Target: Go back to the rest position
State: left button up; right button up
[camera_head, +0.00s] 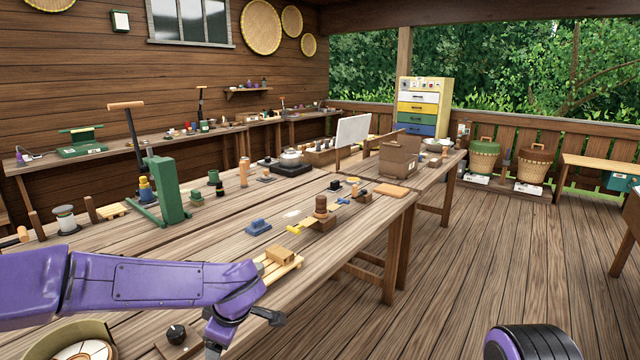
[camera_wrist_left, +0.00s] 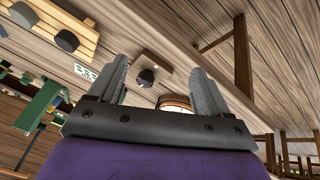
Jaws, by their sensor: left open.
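My left arm reaches in from the left in the head view, low over the near part of the wooden workbench (camera_head: 230,245). My left gripper (camera_head: 246,334) is at the bench's near edge, with its fingers apart. In the left wrist view my left gripper (camera_wrist_left: 160,65) is open, and nothing is gripped between its two grey fingers. A black knob on a small wooden block (camera_wrist_left: 147,77) shows beyond the gap between them. The same black knob (camera_head: 176,334) is left of the gripper in the head view. My right gripper is not in view.
A small wooden rack (camera_head: 280,265) stands close behind the gripper. A round container (camera_head: 60,345) is at bottom left. The floor (camera_head: 480,255) at right is open.

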pick_arm(q)
jog(key=s+a+f+m+t+y, duration=0.1)
jog(key=s+a+f+m+t, duration=0.2)
jog(key=f, duration=0.7)
jog(key=s+a+f+t, duration=0.1)
jog(key=s+a+f, duration=0.2)
jog(key=s+f, duration=0.45)
jog(key=s+a+f+m+g, duration=0.1)
jog(key=s+f+m, duration=0.1)
jog(key=s, duration=0.5)
jog(key=s+a+f+m+g+h, duration=0.1)
jog(key=s+a+f+m, duration=0.1)
jog(key=s+f, duration=0.3)
jog(key=s+a+f+m+g, duration=0.1)
jog(key=s+f, duration=0.3)
jog(key=s, duration=0.5)
jog(key=shift+s+a+m+g+h, duration=0.2)
jog(key=shift+a+m+g+h, duration=0.1)
jog(key=shift+a+m+g, duration=0.15)
jog(key=shift+f, duration=0.1)
